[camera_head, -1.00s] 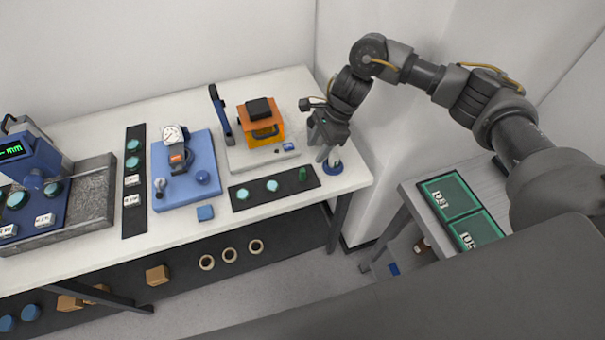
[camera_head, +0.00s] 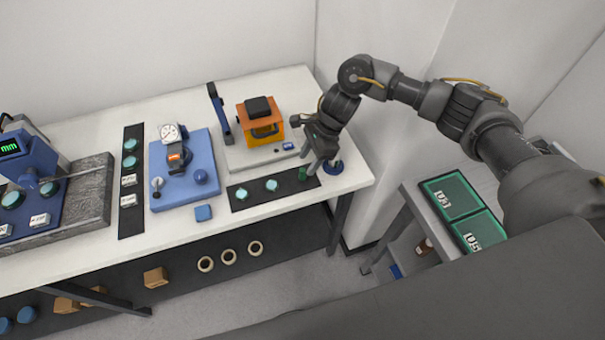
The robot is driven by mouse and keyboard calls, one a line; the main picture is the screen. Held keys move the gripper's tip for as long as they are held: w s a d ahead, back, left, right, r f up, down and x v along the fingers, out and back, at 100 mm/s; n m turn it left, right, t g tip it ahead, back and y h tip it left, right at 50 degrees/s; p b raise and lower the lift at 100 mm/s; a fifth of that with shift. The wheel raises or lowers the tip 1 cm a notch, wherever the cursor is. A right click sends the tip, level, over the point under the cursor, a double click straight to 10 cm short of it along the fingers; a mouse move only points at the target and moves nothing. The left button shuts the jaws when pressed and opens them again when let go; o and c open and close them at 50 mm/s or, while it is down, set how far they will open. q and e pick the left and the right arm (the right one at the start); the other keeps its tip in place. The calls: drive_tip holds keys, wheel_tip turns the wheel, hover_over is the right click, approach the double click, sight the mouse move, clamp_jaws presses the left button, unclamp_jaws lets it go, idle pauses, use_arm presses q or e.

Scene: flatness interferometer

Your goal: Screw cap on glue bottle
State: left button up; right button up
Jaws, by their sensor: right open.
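A small green piece (camera_head: 302,174), which looks like the cap, stands at the right end of the black mat (camera_head: 252,203) near the table's front edge. Just right of it is a round blue base (camera_head: 333,168) with a pale upright part, partly hidden behind my gripper; it may hold the glue bottle, but I cannot tell. My right gripper (camera_head: 315,166) points down, open, over this corner. Its fingers are close to the green piece and the blue base; I cannot tell whether they touch either. My left gripper is not in view.
An orange device (camera_head: 262,127) on a white base stands left of my gripper, with a blue upright (camera_head: 220,113) beside it. A blue gauge stand (camera_head: 183,183) is further left. A small blue block (camera_head: 204,213) lies at the front edge. A brown bottle (camera_head: 425,246) sits low at right.

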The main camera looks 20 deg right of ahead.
sight(303, 170)
drive_tip(key=x, duration=0.5)
drive_tip(key=shift+w+f+b, duration=0.15)
drive_tip(key=shift+w+b, duration=0.05)
drive_tip(key=shift+b, duration=0.2)
drive_tip(key=shift+c, duration=0.3)
clamp_jaws()
